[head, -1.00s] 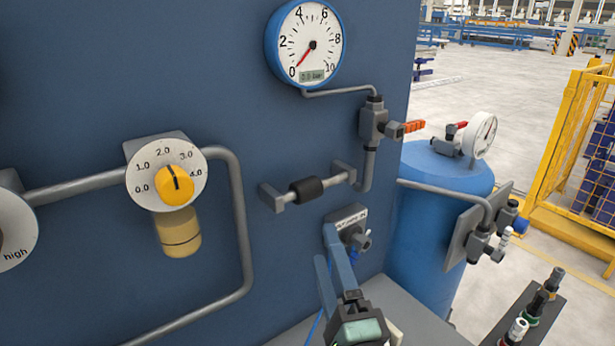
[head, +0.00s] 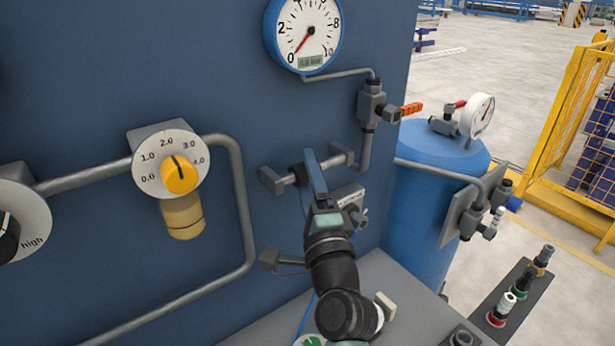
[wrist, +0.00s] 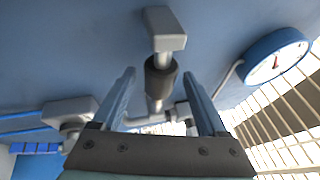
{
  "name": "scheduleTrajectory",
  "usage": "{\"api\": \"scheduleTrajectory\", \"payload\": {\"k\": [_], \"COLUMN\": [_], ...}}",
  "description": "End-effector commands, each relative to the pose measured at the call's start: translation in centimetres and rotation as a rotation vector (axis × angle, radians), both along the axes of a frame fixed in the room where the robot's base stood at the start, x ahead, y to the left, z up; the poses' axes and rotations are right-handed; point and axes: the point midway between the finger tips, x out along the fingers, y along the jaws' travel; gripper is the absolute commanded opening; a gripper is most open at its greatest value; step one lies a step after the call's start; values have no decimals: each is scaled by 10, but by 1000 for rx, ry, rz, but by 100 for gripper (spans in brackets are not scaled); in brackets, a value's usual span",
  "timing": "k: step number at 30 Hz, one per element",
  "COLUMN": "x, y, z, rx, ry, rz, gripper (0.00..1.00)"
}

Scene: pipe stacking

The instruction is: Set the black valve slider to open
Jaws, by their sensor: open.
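The black valve slider (wrist: 161,78) is a dark sleeve on a short grey rod between two grey brackets on the blue panel. In the wrist view it lies between my two fingers, with one bracket (wrist: 165,30) above it. In the head view my gripper (head: 312,155) is in front of the rod and covers most of the slider; only a dark bit (head: 297,173) shows beside the finger. My gripper is open, with its blue-grey fingers spread. I cannot tell whether either finger touches the slider.
A round pressure gauge (head: 304,32) with its needle near 0 is above. An orange-handled valve (head: 373,105) is to the right. A yellow knob (head: 180,175) is on the left. A grey fitting (head: 349,196) lies just below right of the rod. A blue tank (head: 420,230) stands at right.

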Motion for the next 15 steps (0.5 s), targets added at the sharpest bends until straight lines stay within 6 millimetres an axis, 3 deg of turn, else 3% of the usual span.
{"api": "scheduleTrajectory", "payload": {"k": [2,15], "x": [0,0], "y": [0,0], "z": [0,0], "rx": [0,0], "ry": [0,0], "rz": [0,-1], "gripper": [76,0]}}
